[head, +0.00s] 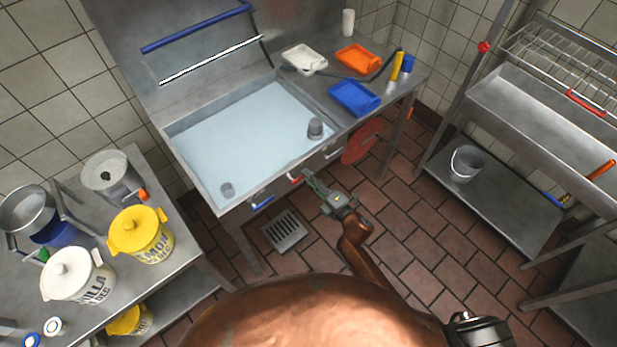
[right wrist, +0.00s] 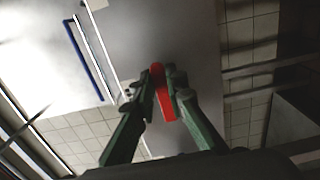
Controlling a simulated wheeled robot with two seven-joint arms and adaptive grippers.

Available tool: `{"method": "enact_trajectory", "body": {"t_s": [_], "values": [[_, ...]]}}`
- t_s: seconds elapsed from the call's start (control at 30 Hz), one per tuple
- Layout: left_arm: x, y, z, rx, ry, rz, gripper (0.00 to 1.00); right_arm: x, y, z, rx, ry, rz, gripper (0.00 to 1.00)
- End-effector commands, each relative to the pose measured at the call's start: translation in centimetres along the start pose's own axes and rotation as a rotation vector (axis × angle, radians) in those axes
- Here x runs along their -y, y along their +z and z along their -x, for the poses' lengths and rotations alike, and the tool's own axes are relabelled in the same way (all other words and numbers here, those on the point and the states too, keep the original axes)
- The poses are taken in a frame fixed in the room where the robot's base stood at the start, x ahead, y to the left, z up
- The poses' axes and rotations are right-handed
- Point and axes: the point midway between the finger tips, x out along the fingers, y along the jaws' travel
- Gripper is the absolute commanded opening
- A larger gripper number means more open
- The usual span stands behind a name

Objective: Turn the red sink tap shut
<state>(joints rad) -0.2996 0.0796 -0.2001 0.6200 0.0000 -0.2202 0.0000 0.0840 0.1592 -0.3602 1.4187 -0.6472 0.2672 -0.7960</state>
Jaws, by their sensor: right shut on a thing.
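The red sink tap (head: 296,180) sits on the front edge of the water-filled sink (head: 217,203), to the right of a blue tap (head: 263,202). My right gripper (head: 312,182) is at the sink's front, its fingers pointing at the red tap. In the right wrist view the red tap handle (right wrist: 163,92) stands between the green fingertips (right wrist: 164,88), and the gripper is shut on it. The fingers partly hide the handle. My left gripper is not in view.
Blue (head: 355,97), orange (head: 357,58) and white (head: 304,59) trays lie on the counter right of the sink. A table with a yellow canister (head: 140,238) stands at left. A shelf rack with a bucket (head: 466,163) stands at right. Tiled floor between is clear.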

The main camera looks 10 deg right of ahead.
Motion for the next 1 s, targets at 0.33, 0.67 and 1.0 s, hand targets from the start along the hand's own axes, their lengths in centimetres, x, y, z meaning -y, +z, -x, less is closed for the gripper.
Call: {"method": "enact_trajectory", "body": {"t_s": [0.33, 0.67, 1.0], "values": [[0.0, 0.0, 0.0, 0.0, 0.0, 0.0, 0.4, 0.1, 0.0, 0.1, 0.0, -0.002, 0.006, 0.13], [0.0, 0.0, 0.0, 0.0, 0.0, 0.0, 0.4, 0.0, 0.0, 0.0, 0.0, -0.001, 0.003, 0.3], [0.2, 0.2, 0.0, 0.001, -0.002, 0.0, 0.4, 0.0, 0.0, 1.1, 0.001, -0.001, 0.003, 0.3]]}}
